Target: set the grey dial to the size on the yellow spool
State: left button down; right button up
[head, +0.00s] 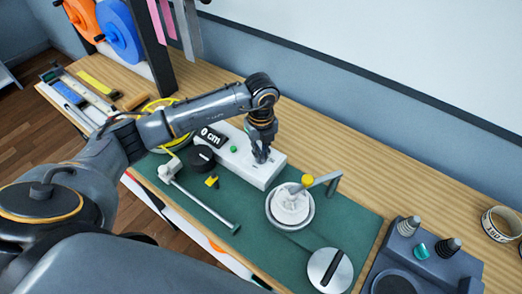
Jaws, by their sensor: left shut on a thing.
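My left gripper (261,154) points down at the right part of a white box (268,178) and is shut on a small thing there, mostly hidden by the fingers. The box has a display (213,137) reading "0 cm", a black knob (202,157) and a green button (234,149). A silver-grey round dial (319,264) with a black bar lies at the green mat's front right, clear of the gripper. Yellow loops (180,134), possibly the yellow spool, show behind my left arm; no size is readable on them. My right gripper is out of view.
A white round piece in a grey dish (291,213) stands right of the box, under a yellow-knobbed lever (308,181). A grey block (437,250) with springs and a tape roll (501,223) are at the right. Orange and blue spools (121,32) hang at the back left.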

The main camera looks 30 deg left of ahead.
aim_at(261, 154)
pick_arm(q)
jog(key=c, duration=1.4)
grip_release()
notch_tip(261, 154, up, 12)
